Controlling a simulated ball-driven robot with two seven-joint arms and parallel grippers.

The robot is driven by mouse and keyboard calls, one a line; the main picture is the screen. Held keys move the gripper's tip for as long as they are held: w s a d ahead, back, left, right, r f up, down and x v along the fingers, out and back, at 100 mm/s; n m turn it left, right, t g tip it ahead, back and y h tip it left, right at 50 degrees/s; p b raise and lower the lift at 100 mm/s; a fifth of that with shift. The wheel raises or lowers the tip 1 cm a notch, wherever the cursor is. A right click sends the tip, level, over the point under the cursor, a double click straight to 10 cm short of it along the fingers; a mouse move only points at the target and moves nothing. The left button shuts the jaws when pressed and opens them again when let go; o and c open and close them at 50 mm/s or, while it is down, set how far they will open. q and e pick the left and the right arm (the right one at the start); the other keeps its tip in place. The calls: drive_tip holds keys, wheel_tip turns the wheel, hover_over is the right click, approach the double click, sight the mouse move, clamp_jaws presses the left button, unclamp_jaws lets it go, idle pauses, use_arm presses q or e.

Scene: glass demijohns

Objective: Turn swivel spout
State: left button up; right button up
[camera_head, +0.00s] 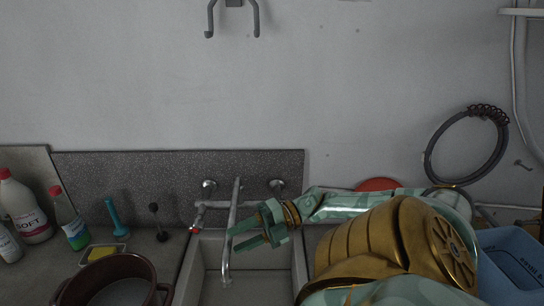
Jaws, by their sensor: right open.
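The swivel spout (233,218) is a thin metal pipe that comes forward from the wall tap over the sink (207,284), its end bent down. The tap body (210,205) sits at the splashback, with a small red mark at its left end. My right gripper (234,237) is green, with its fingers pointing left at the spout. It is open, and its fingertips overlap the spout in the picture; I cannot tell whether they touch it. My left gripper is not in view.
A brown pot (112,262), a yellow sponge (101,253) in a dish and several bottles, one a white bottle (30,215), stand left of the sink. A blue crate (512,262) is at the right. A coiled hose (430,163) hangs on the wall.

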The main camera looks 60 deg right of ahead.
drive_tip(key=b+v, duration=0.1)
drive_tip(key=v, duration=1)
drive_tip(key=shift+f, duration=0.1)
